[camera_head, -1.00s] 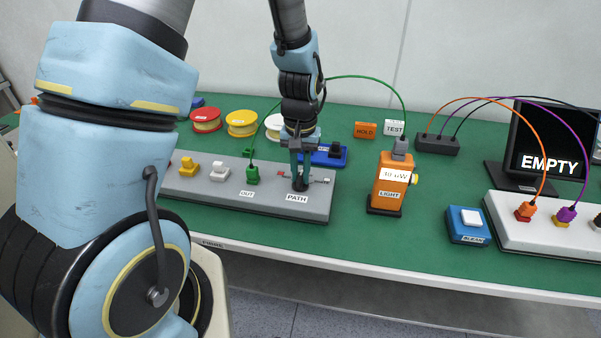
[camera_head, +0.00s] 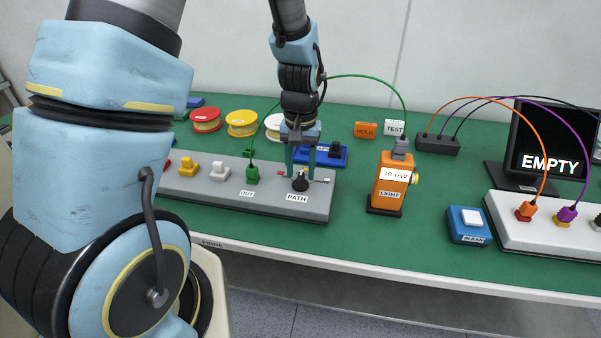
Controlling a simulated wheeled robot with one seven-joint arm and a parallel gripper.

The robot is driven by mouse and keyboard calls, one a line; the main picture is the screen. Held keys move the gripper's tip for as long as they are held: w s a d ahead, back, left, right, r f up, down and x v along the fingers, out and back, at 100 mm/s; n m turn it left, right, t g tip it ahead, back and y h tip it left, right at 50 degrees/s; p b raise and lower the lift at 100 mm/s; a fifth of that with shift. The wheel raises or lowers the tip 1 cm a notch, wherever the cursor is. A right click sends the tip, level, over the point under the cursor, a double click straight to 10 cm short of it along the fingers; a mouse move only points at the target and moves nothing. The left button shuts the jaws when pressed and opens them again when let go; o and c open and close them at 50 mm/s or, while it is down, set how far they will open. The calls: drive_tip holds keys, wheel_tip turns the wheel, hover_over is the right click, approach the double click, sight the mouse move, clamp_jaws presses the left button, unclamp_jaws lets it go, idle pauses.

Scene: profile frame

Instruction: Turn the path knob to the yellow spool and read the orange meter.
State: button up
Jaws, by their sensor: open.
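The black path knob (camera_head: 300,183) sits at the right end of the grey panel (camera_head: 230,201), above a label reading PATH. My gripper (camera_head: 301,172) is open, pointing down, with its two fingers apart just above and around the knob; I cannot tell whether they touch it. The yellow spool (camera_head: 241,122) stands behind the panel, between the red spool (camera_head: 206,119) and a white spool (camera_head: 273,124) partly hidden by my gripper. The orange meter (camera_head: 391,181) stands right of the panel, with LIGHT on its label and a display that seems to read 10 uW.
A green cable runs from the green plug (camera_head: 252,175) at OUT to the meter's top. HOLD (camera_head: 366,130) and TEST (camera_head: 395,128) cards stand behind the meter. A monitor (camera_head: 548,144) reads EMPTY. Green table is clear in front of the meter.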

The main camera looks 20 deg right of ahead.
sight(300, 175)
wheel_tip(300, 175, up, 9)
drive_tip(key=b, duration=0.1)
drive_tip(key=shift+r, duration=0.2)
drive_tip(key=s+a+n+t, duration=0.1)
drive_tip(key=a+n, duration=0.3)
drive_tip(key=a, duration=1.9)
drive_tip(key=shift+s+a+n+t, duration=0.25)
drive_tip(key=shift+s+n+t, duration=0.05)
drive_tip(key=shift+s, duration=0.1)
